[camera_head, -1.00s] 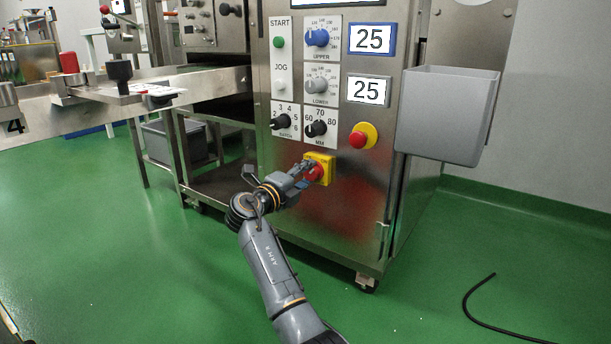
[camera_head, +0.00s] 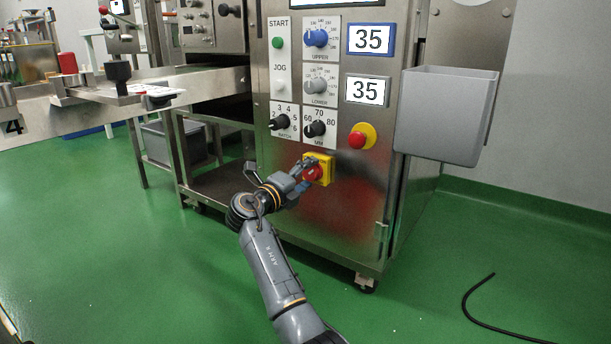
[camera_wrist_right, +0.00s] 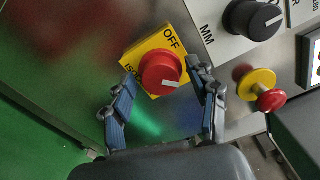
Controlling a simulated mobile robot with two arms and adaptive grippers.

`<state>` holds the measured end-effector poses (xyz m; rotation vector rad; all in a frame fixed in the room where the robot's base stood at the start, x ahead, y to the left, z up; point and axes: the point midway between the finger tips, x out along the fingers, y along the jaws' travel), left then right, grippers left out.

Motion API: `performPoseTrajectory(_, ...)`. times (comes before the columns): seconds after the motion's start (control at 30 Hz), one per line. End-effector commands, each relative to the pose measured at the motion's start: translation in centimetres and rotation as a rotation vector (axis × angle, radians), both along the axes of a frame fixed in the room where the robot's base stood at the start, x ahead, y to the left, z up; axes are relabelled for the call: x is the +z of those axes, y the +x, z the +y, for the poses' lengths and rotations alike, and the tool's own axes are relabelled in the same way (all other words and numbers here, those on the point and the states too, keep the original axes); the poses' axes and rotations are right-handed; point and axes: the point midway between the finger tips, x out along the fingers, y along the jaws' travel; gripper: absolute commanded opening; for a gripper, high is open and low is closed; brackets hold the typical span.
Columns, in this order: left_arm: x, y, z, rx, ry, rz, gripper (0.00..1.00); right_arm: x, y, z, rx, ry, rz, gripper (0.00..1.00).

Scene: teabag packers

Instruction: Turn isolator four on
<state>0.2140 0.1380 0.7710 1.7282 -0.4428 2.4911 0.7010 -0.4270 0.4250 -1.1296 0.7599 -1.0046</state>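The isolator is a red rotary knob (camera_wrist_right: 160,72) on a yellow plate (camera_wrist_right: 168,42) low on the steel cabinet's front. In the right wrist view the plate reads "OFF" at its upper right, and part of its other lettering is hidden. A white mark shows on the knob's lower right. The knob also shows in the head view (camera_head: 313,173), partly covered by my right gripper (camera_head: 304,171). In the wrist view the right gripper's fingers are open, one on each side of the knob, with visible gaps. My left gripper is not in view.
Above the isolator are a red stop button (camera_head: 358,139), black selector knobs (camera_head: 315,129), a green start button (camera_head: 278,42) and two displays reading 35 (camera_head: 369,39). A grey bin (camera_head: 446,115) hangs on the right. A "4" marks the conveyor at left. A black cable (camera_head: 468,300) lies on the floor.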

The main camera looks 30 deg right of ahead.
Motion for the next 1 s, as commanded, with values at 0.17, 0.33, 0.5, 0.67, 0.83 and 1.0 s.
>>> performPoseTrajectory(0.17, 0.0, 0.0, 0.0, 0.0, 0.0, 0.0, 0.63, 0.0, 0.1, 0.1, 0.003, -0.001, 0.001, 0.61)
performPoseTrajectory(0.33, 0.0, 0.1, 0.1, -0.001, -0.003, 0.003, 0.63, 0.0, -0.1, 0.6, 0.004, -0.001, 0.001, 0.61)
performPoseTrajectory(0.5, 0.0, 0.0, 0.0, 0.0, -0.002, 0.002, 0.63, -0.1, -1.0, 2.9, 0.005, 0.001, 0.0, 0.61)
performPoseTrajectory(0.67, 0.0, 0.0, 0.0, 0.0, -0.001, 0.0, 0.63, -0.1, -2.4, 6.2, 0.006, 0.001, 0.001, 0.61)
performPoseTrajectory(0.83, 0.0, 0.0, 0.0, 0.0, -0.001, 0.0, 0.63, 0.0, -3.7, 9.1, 0.004, 0.001, 0.0, 0.61)
performPoseTrajectory(1.0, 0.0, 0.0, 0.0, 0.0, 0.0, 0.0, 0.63, -0.1, -4.4, 10.7, 0.001, 0.0, 0.002, 0.61)
